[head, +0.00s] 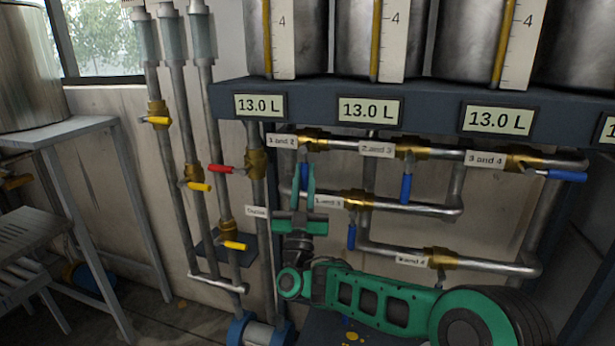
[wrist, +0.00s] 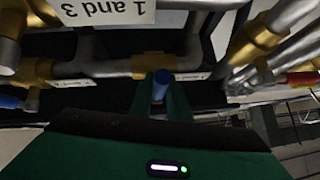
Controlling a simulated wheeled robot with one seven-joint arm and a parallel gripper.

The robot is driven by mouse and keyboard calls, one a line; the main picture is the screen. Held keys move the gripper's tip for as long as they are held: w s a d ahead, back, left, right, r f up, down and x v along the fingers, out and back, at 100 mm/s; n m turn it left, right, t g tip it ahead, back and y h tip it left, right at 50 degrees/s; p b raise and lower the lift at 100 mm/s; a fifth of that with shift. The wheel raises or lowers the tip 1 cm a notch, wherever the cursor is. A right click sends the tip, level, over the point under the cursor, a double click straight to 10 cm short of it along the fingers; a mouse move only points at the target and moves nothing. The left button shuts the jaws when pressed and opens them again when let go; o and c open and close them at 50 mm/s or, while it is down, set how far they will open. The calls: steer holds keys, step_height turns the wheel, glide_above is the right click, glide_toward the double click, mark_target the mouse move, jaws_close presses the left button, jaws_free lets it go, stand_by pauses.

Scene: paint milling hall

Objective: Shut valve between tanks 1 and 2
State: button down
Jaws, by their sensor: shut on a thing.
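The valve labelled "1 and 2" (head: 312,141) is a brass body on the upper horizontal pipe, below the first 13.0 L display. Its blue handle (head: 304,171) hangs down, across the pipe. My green gripper (head: 304,177) is below the valve with its fingers shut on this handle, which hides part of it. In the wrist view, the blue handle (wrist: 160,86) shows end-on between the fingers, below the brass valve body (wrist: 152,66).
Nearby blue-handled valves are "2 and 3" (head: 406,187), handle down; "3 and 4" (head: 566,175), handle along the pipe; and "1 and 3" (head: 351,237), handle down, close to my wrist. A red-handled valve (head: 221,169) and yellow-handled ones stand on the left pipes.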

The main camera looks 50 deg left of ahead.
steer(key=c, duration=1.7)
jaws_free()
steer(key=shift+s+a+f, duration=0.1)
steer(key=shift+s+f, duration=0.05)
steer(key=shift+s, duration=0.05)
steer(key=shift+o, duration=0.2)
steer(key=shift+w, duration=0.1)
steer(key=v, duration=1)
steer(key=shift+d+f, duration=0.25)
steer(key=shift+s, duration=0.25)
